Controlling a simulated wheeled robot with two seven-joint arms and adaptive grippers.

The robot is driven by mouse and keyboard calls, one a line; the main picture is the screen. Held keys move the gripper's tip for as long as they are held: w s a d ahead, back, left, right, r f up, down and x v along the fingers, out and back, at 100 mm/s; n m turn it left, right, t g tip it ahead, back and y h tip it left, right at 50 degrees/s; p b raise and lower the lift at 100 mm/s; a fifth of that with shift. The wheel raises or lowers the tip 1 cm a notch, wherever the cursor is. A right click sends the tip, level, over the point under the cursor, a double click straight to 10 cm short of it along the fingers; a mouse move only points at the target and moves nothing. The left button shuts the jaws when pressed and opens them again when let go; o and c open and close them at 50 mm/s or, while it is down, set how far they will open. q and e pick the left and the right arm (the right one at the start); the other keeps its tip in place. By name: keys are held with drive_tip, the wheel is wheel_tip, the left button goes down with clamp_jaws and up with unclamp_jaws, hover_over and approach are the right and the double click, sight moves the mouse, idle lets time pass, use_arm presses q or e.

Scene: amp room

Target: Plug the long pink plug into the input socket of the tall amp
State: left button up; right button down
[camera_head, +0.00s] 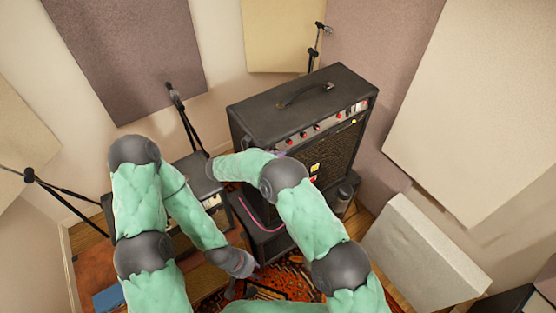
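The tall amp (257,112) is a black box with a top handle and a light control strip with red knobs. I cannot make out its input socket. A pink cable (247,212) lies over a dark box in front of it. A small pink bit shows just above my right forearm, beside the amp; I cannot tell whether it is the long plug. My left gripper (237,288) hangs low over the patterned rug, its fingers dark and unclear.
A lower amp (190,172) stands left of the tall one, partly behind my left arm. Microphone stands (50,187) stand at the left and behind the amps. A pale foam block (420,255) leans at the right. Wall panels close in the corner.

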drive_tip(key=shift+w+a, duration=0.15)
drive_tip(key=shift+w, duration=0.05)
idle(0.5)
drive_tip(key=c, duration=0.8)
unclamp_jaws()
drive_tip(key=shift+c, duration=0.2)
drive_tip(key=v, duration=0.7)
drive_tip(key=shift+s, duration=0.2)
drive_tip(key=shift+a, duration=0.15)
